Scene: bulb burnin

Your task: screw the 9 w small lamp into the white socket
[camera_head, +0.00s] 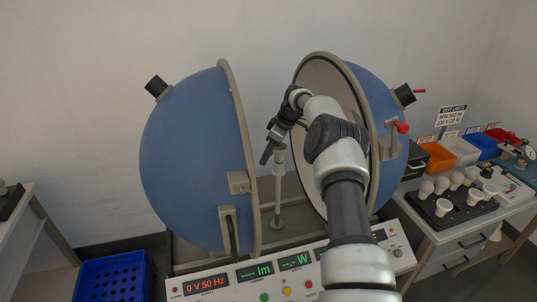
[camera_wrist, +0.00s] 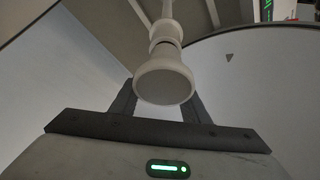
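The small white lamp (camera_wrist: 165,82) is between my gripper's two dark fingers (camera_wrist: 163,100), its wide round end toward the wrist camera. Both fingers meet its sides, and my gripper appears shut on it. Its far, narrow end lines up with the white socket (camera_wrist: 165,32) on top of a slim post. I cannot tell how far the lamp sits in the socket. In the head view my gripper (camera_head: 274,140) is at the top of the post (camera_head: 278,190), between the open blue sphere halves, and largely covers the lamp.
The left sphere half (camera_head: 195,160) and right sphere half (camera_head: 375,105) stand close on both sides. A control panel (camera_head: 235,282) reads 0 V 50 Hz. At the right, a dark tray (camera_head: 455,222) holds several white lamps, with coloured bins (camera_head: 460,150) behind. A blue crate (camera_head: 115,278) is lower left.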

